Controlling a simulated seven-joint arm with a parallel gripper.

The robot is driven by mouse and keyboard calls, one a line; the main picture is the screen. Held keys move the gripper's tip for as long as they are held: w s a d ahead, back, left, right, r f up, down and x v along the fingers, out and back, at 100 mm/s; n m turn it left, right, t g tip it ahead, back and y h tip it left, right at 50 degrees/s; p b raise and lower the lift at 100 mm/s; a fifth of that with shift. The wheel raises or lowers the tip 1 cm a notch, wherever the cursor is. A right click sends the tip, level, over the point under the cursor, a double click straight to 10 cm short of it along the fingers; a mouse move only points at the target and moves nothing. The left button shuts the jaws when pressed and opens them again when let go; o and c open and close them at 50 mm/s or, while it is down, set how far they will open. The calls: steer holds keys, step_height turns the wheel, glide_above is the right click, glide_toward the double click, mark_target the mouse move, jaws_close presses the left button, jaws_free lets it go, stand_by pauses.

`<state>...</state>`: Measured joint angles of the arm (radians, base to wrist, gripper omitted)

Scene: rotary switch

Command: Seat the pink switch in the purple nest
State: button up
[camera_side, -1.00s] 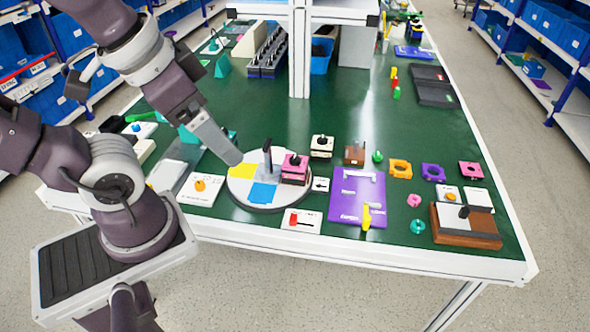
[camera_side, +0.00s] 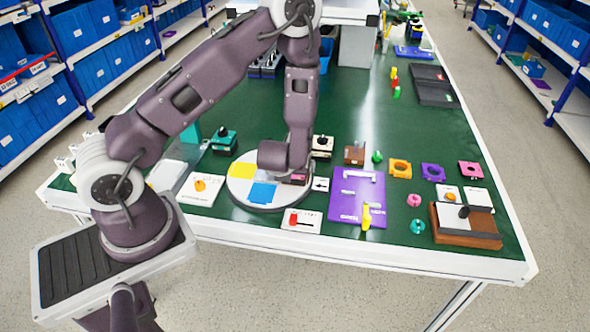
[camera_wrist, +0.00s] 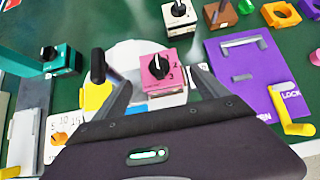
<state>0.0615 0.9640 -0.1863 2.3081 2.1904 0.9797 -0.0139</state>
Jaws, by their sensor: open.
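The pink switch (camera_wrist: 157,72), a pink block with a black knob, sits on a round white disc (camera_side: 239,195). In the side view a sliver of it (camera_side: 298,178) shows beside my wrist. My gripper (camera_wrist: 160,78) is open above it, with one finger to each side of the switch in the wrist view; I cannot tell how high. The side view hides the fingers behind my arm. The purple nest (camera_side: 344,205), a flat plate with grey brackets and a yellow lever (camera_side: 366,215), lies right of the disc; it also shows in the wrist view (camera_wrist: 227,73).
A dark post (camera_wrist: 98,65) stands on the disc near the left finger. A white switch (camera_side: 322,143) and brown block (camera_side: 354,153) stand behind. A card with a red slider (camera_side: 302,221) lies in front. Small orange (camera_side: 391,167) and purple (camera_side: 426,170) holed blocks lie right.

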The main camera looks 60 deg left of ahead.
steer(key=x, duration=0.4)
steer(key=shift+w+a+f, duration=0.15)
steer(key=shift+w+a, duration=0.1)
steer(key=shift+w, duration=0.15)
steer(key=c, duration=1.6)
step_height(320, 180, up, 9)
steer(key=shift+w+r, duration=0.1)
steer(key=shift+r, duration=0.1)
steer(key=w+d, duration=1.2)
steer(key=w, duration=0.1)
steer(key=f, duration=1)
steer(key=shift+w+a+f, duration=0.15)
steer(key=shift+w+f, duration=0.05)
steer(key=shift+w, duration=0.1)
